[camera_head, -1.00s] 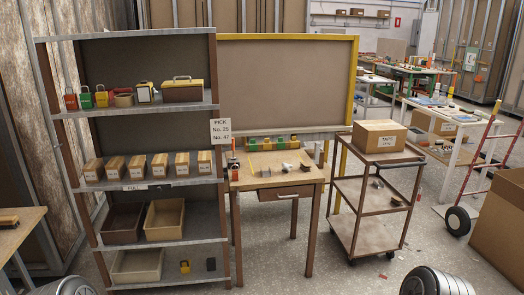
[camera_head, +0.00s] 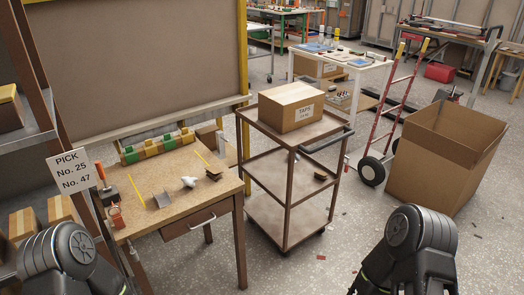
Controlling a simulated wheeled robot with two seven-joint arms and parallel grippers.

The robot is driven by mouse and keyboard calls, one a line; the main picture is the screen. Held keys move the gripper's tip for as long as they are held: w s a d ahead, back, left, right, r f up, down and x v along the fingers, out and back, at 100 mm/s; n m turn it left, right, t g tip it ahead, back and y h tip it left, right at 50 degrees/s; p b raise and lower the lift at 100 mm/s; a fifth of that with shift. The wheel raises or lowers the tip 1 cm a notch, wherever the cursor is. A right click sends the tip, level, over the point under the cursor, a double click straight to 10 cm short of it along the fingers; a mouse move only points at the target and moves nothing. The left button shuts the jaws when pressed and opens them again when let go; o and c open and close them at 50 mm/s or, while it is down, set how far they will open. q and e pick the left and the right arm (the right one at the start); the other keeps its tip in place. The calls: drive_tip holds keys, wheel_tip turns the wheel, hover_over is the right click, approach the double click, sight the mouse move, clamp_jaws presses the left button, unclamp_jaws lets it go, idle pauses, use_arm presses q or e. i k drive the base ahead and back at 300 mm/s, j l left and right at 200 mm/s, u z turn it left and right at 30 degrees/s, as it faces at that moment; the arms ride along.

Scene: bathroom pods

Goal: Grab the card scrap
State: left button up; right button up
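The card scrap is hard to single out at this size. A small brown folded piece (camera_head: 214,173) on the right of the wooden table may be it. A greyish-brown bent piece (camera_head: 162,200) lies nearer the front edge, and a small white object (camera_head: 188,182) lies between them. Small flat reddish bits (camera_head: 321,257) lie on the floor by the cart. Only dark rounded parts of my arms show at the bottom left and bottom right. Neither gripper is in view.
The wooden table (camera_head: 146,178) stands beside the shelf with the PICK sign (camera_head: 75,172). A brown cart (camera_head: 268,162) carries a TAPE box (camera_head: 291,107). A large open carton (camera_head: 440,158) and a red hand truck (camera_head: 393,105) stand right. Floor before the cart is mostly clear.

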sight(213, 172)
drive_tip(key=i+j+z, duration=0.75)
drive_tip(key=z, duration=0.15)
drive_tip(key=i+j+z, duration=0.2)
drive_tip(key=j+z, duration=0.25)
drive_tip(key=j, duration=0.15)
